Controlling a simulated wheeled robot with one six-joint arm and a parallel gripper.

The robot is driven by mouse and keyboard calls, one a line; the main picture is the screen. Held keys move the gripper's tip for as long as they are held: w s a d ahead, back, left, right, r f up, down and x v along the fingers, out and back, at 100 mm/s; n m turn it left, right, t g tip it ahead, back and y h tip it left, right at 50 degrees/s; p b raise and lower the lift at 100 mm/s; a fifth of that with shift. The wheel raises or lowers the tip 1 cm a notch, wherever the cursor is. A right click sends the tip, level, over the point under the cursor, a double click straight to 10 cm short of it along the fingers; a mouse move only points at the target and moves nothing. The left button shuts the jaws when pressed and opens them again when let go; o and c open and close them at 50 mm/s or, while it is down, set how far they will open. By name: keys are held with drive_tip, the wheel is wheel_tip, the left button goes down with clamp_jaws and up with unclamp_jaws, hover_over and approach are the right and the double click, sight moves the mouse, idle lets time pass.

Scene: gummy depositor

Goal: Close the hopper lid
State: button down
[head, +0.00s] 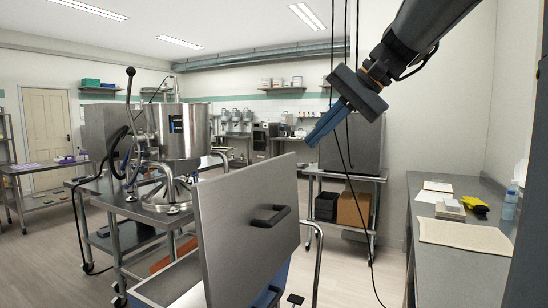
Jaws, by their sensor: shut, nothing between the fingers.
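A flat steel lid (235,212) with a black bar handle (269,216) stands raised, nearly upright, in the near middle of the head view. Below and left of it is the steel top edge of a box-like hopper (160,284), partly cut off by the bottom of the picture. The lid hides much of the hopper, and its hinge does not show clearly. My gripper (313,141) hangs from the upper right with its blue fingers together and empty. It appears above and to the right of the lid, apart from it.
A steel machine with a round vessel (182,130) and a long lever stands on a cart at left. A steel cabinet (352,145) on a wheeled stand is behind my gripper. A counter (445,262) with papers and a cloth runs along the right. Floor shows between lid and counter.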

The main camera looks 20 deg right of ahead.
drive_tip(key=r, duration=0.1)
drive_tip(key=p, duration=0.4)
approach(263, 169)
wheel_tip(263, 169, down, 4)
drive_tip(key=w+a, duration=0.1)
drive_tip(key=a, duration=0.1)
drive_tip(key=shift+w+a, duration=0.4)
drive_tip(key=shift+w, duration=0.35)
